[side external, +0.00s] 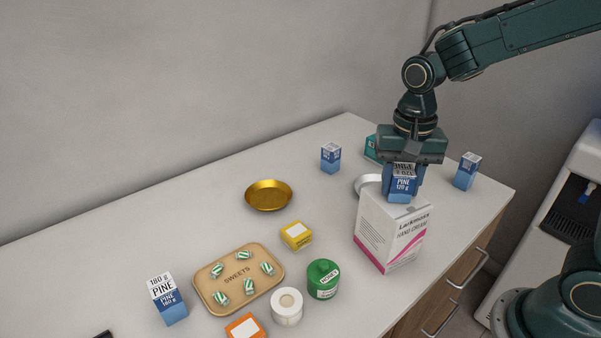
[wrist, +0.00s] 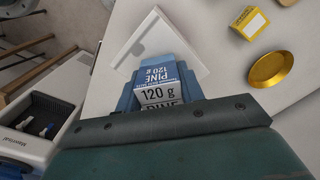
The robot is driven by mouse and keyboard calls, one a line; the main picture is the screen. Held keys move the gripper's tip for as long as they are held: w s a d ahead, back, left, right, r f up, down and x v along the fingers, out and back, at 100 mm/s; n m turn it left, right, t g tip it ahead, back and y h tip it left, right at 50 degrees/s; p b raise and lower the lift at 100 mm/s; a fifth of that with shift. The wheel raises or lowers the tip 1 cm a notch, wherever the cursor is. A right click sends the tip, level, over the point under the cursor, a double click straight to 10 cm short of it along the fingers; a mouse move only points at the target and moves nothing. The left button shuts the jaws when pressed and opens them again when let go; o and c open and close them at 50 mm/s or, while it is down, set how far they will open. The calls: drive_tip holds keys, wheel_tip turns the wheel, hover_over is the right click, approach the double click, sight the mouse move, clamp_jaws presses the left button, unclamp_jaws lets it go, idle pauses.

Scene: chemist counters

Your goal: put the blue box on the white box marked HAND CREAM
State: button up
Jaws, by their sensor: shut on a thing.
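The blue box (side external: 403,186), marked PINE 120 g, is upright in my gripper (side external: 404,180). My gripper is shut on it, with a finger on either side. In the wrist view the blue box (wrist: 157,75) shows between the fingers (wrist: 158,92). The white box marked HAND CREAM (side external: 385,238) stands upright on the counter directly below, with a pink stripe on its side. Its pale top (wrist: 140,38) shows around the blue box in the wrist view. I cannot tell whether the blue box touches that top.
Other blue boxes stand at the counter's back (side external: 331,158), right (side external: 466,173) and front left (side external: 168,298). A teal box (side external: 371,148) and white ring (side external: 361,184) are close behind my gripper. A gold dish (side external: 268,195), yellow box (side external: 297,236), sweets tray (side external: 204,290) and green jar (side external: 323,279) lie left.

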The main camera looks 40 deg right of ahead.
sight(405, 171)
drive_tip(key=shift+f, duration=0.1)
drive_tip(key=o, duration=1)
drive_tip(key=shift+o, duration=0.2)
wheel_tip(405, 171, up, 12)
drive_tip(key=shift+r, duration=0.1)
drive_tip(key=shift+s, duration=0.15)
idle(0.5)
drive_tip(key=s+d+f+n+t, duration=0.2)
drive_tip(key=s+n+t, duration=0.3)
drive_tip(key=s+n, duration=0.4)
drive_tip(key=s, duration=0.4)
drive_tip(key=shift+s+d+f+t, duration=0.15)
drive_tip(key=shift+s+f+t, duration=0.15)
drive_tip(key=shift+f, duration=0.1)
